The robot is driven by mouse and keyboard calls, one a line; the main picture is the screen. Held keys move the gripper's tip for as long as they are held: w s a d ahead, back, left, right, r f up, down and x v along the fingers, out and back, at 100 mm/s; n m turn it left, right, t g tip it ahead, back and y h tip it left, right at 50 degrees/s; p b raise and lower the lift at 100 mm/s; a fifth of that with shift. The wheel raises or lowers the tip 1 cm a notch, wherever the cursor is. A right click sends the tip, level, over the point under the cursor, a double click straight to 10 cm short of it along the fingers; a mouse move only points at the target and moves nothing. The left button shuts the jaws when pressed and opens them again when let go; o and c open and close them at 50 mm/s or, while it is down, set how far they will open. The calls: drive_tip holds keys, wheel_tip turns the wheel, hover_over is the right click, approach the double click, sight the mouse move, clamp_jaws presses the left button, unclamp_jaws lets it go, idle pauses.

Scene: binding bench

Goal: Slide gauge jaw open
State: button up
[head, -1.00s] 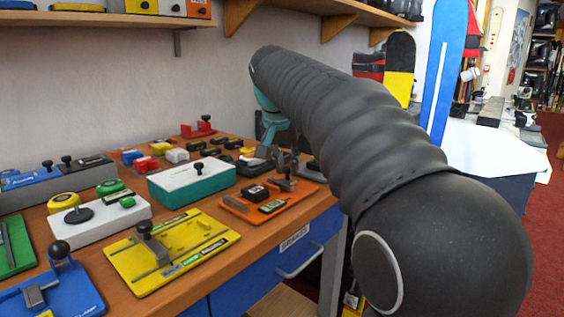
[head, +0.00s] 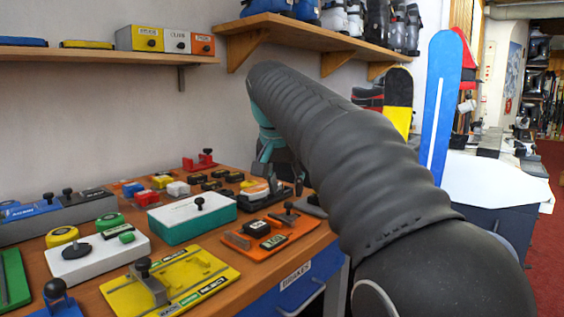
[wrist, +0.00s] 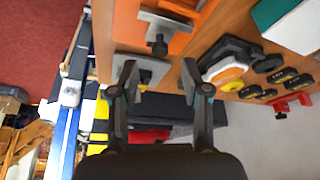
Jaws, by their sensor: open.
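My gripper (wrist: 159,76) is open in the wrist view, its two dark fingers apart with nothing held. Near its left finger is a flat grey metal plate (wrist: 150,66) at the bench edge. It also shows in the head view (head: 313,207). A black-based device (wrist: 233,55) with a white and orange part sits right of the fingers. An orange board (head: 268,238) carries a grey slider with a black knob (head: 289,208); the knob also shows in the wrist view (wrist: 158,46). I cannot tell for certain which part is the gauge jaw.
A teal and white box (head: 193,220) with a black knob stands left of the orange board. A yellow board (head: 195,275) lies nearer. Several small black blocks (head: 220,174) and a red stand (head: 202,161) are behind. A wall shelf (head: 120,55) runs above the bench.

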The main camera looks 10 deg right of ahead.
drive_tip(key=v, duration=0.7)
drive_tip(key=shift+s+r, duration=0.15)
drive_tip(key=shift+r, duration=0.2)
drive_tip(key=shift+a, duration=0.1)
